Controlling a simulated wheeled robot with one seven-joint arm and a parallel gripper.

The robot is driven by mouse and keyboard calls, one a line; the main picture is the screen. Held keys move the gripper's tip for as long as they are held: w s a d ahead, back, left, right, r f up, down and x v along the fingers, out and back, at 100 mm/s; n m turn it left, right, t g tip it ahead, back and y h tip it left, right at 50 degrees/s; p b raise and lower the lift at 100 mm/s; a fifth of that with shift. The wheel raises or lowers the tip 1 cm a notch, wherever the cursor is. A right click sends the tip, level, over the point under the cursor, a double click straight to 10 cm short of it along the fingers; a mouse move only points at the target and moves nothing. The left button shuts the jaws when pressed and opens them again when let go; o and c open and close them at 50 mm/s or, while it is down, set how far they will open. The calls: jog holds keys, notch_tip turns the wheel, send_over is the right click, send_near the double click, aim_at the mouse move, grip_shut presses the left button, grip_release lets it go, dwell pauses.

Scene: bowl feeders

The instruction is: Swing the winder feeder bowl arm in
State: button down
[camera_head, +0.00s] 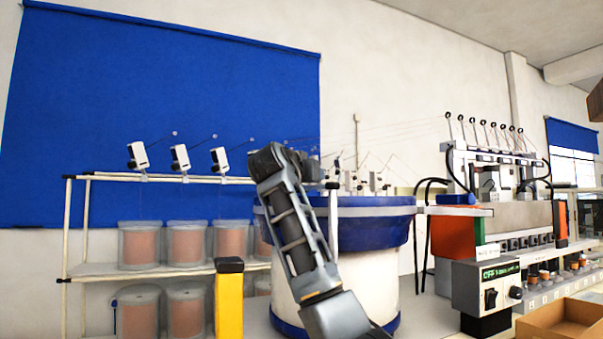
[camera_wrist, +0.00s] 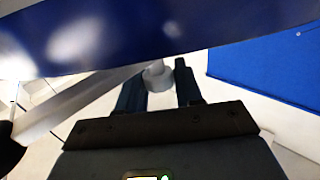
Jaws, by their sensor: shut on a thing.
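The winder feeder bowl (camera_head: 375,225) is a large white drum with a blue rim band, standing at the middle of the head view. Its glossy blue side (camera_wrist: 150,35) fills the top of the wrist view. A pale bar, which looks like the bowl arm (camera_wrist: 75,105), runs from the lower left up to a grey-white knob (camera_wrist: 158,76) close under the blue side. My gripper (camera_wrist: 159,84) has one dark finger on each side of the knob and is shut on it. In the head view my own arm covers part of the bowl's front, and my fingers cannot be made out.
A yellow post (camera_head: 229,300) stands left of the bowl. A rack (camera_head: 100,272) with several copper wire spools is behind it. The winding machine (camera_head: 500,215), a control box (camera_head: 486,287) and a cardboard box (camera_head: 562,325) are on the right.

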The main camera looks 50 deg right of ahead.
jog(key=shift+s+d+m+g+h, duration=0.1)
jog(key=shift+s+d+m+g, duration=0.3)
jog(key=shift+g, duration=0.3)
jog(key=shift+s+d+m+g+h, duration=0.15)
jog(key=shift+d+m+g, duration=0.2)
jog(key=shift+m+g, duration=0.3)
jog(key=shift+s+d+m+g+h, duration=0.1)
jog(key=shift+s+d+m+g, duration=0.25)
jog(key=shift+g, duration=0.4)
jog(key=c, duration=0.8)
grip_release()
jog(key=shift+c, duration=0.2)
jog(key=a+b, duration=0.1)
jog(key=a, duration=0.6)
jog(key=shift+a, duration=0.35)
jog(key=shift+c, duration=0.4)
